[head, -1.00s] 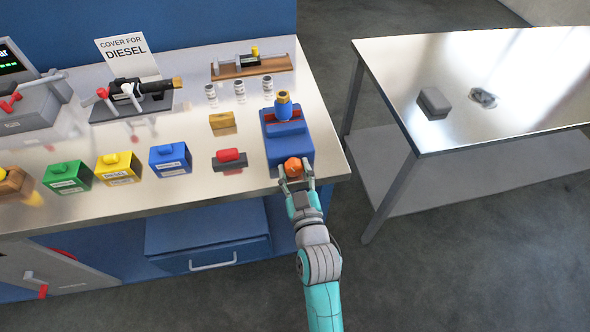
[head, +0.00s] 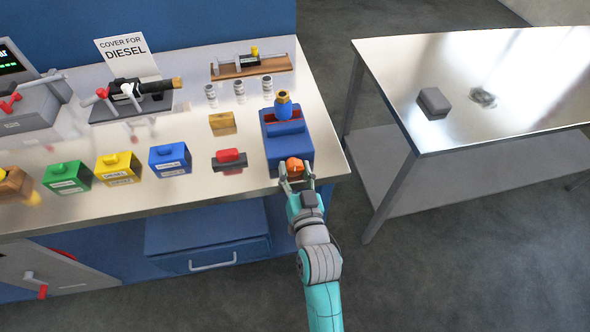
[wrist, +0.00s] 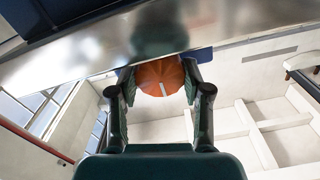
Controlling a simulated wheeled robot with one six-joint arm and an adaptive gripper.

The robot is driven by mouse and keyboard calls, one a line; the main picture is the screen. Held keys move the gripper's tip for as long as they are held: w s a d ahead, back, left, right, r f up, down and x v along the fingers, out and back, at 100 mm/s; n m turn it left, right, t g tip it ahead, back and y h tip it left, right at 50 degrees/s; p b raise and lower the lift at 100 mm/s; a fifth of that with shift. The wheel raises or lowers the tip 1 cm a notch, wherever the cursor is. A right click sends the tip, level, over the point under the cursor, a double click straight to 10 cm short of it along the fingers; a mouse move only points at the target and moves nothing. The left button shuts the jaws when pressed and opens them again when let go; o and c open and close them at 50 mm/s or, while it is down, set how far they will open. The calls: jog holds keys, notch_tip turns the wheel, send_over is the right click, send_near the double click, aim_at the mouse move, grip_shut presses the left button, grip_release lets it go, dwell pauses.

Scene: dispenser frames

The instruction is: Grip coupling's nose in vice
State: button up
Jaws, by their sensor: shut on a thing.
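The blue vice (head: 288,153) stands at the right front corner of the bench. The coupling (head: 283,104), with a brass top and blue body, stands upright at the vice's red-lined jaws. Its nose is hidden down among the jaws, so I cannot tell how tightly it is held. The orange knob (head: 295,165) is on the vice's front. My gripper (head: 296,179) is shut on this knob, with one finger on each side. In the wrist view my gripper (wrist: 160,97) holds the orange knob (wrist: 158,75), which has a pale stripe.
A red-and-black block (head: 230,160), a wooden block (head: 222,124) and a blue canister (head: 170,158) stand left of the vice. Several small vials (head: 239,88) are behind. A steel side table (head: 470,70) stands to the right, across a floor gap.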

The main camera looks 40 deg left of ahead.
jog(key=shift+m, duration=0.5)
jog(key=o, duration=1.2)
jog(key=shift+c, duration=0.2)
jog(key=shift+s+d, duration=0.1)
jog(key=v, duration=1.1)
jog(key=shift+s+d, duration=0.25)
jog(key=shift+d, duration=0.05)
